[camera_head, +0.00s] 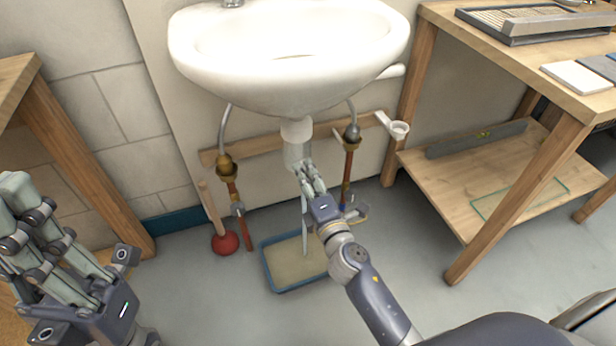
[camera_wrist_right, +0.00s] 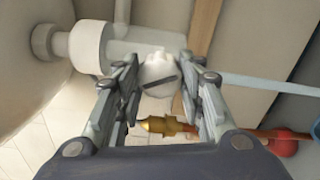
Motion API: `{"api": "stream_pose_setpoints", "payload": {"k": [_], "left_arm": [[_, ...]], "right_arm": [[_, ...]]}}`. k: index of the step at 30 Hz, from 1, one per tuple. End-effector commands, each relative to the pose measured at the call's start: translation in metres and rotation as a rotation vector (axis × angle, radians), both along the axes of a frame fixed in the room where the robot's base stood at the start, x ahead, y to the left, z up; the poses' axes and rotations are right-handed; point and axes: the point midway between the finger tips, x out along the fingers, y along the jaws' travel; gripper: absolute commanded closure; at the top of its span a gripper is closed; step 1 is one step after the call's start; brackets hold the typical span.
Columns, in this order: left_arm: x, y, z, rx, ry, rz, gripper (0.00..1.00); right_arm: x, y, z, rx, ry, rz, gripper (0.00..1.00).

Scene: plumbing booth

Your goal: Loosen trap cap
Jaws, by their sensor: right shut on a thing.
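The white trap (camera_head: 297,152) hangs below the sink. In the right wrist view, its white round cap (camera_wrist_right: 158,77) with a dark slot shows between the fingers. My right gripper (camera_wrist_right: 165,80) is shut on this cap, with one finger on each side; it also shows under the trap in the head view (camera_head: 306,176). A pale blue streak (camera_head: 304,228), like a stream of water, runs from near the gripper down to the tray. My left gripper (camera_head: 20,205) is raised at the lower left, away from the sink; its opening is unclear.
A blue-rimmed tray (camera_head: 283,289) lies on the floor below the trap. A red plunger (camera_head: 225,243) stands left of it. Copper pipes with brass valves (camera_head: 227,166) flank the trap. A wooden workbench (camera_head: 500,60) stands at the right, and a wooden leg (camera_head: 85,160) at the left.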

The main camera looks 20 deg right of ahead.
Motion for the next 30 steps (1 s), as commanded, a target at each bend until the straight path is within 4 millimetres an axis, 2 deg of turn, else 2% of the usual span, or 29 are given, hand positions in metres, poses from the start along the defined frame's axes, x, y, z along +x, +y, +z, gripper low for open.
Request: {"api": "stream_pose_setpoints", "payload": {"k": [1, 3, 15, 30], "left_arm": [[0.000, 0.000, 0.000, 0.000, 0.000, 0.000, 1.00], [0.000, 0.000, 0.000, 0.000, -0.001, 0.000, 1.00], [-0.002, 0.001, 0.003, -0.005, -0.009, 0.002, 1.00], [-0.001, 0.001, 0.002, -0.002, -0.006, 0.001, 1.00]], "right_arm": [[0.000, 0.002, 0.000, 0.002, 0.000, 0.004, 0.57], [0.000, 0.002, 0.000, 0.002, 0.000, 0.003, 0.44], [-0.004, 0.001, -0.001, 0.002, 0.001, 0.001, 0.44], [-0.066, -0.001, -0.001, 0.004, 0.001, 0.001, 0.44]]}}
